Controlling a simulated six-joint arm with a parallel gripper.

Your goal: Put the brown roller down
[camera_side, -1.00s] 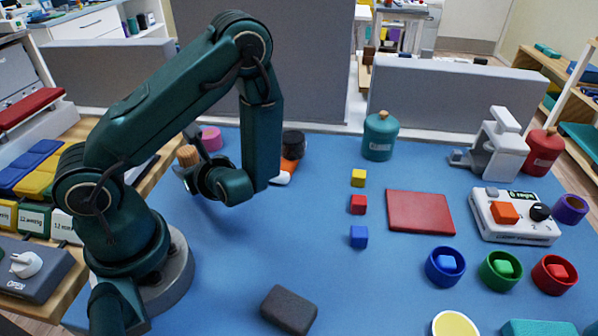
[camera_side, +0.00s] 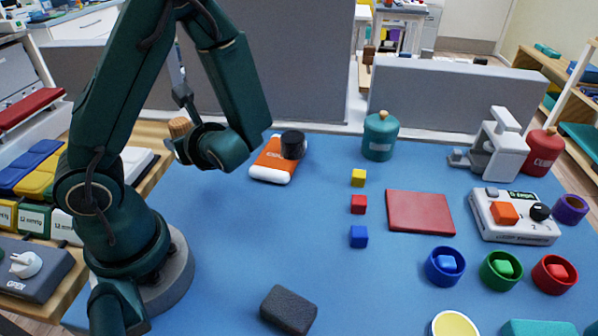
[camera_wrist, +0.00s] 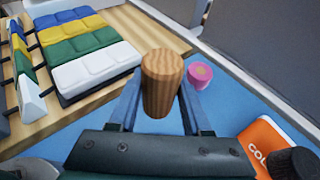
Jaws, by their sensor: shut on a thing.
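The brown roller (camera_wrist: 161,84) is a wood-grained cylinder and stands upright between my gripper's fingers in the wrist view. In the side view the roller (camera_side: 180,127) shows at the left, above the left edge of the blue table mat (camera_side: 320,225). My gripper (camera_side: 178,145) is shut on it and holds it up off the mat. In the wrist view both fingers of my gripper (camera_wrist: 160,105) lie along its sides. Its lower end is hidden by my gripper.
A pink ring (camera_wrist: 200,74) is on the mat beyond the roller. An orange cold pack (camera_side: 275,160) with a black knob (camera_side: 293,144) lies right of my gripper. A wooden side table (camera_wrist: 70,115) with coloured pads (camera_wrist: 80,42) is at left. The mat's front middle holds a dark block (camera_side: 288,310).

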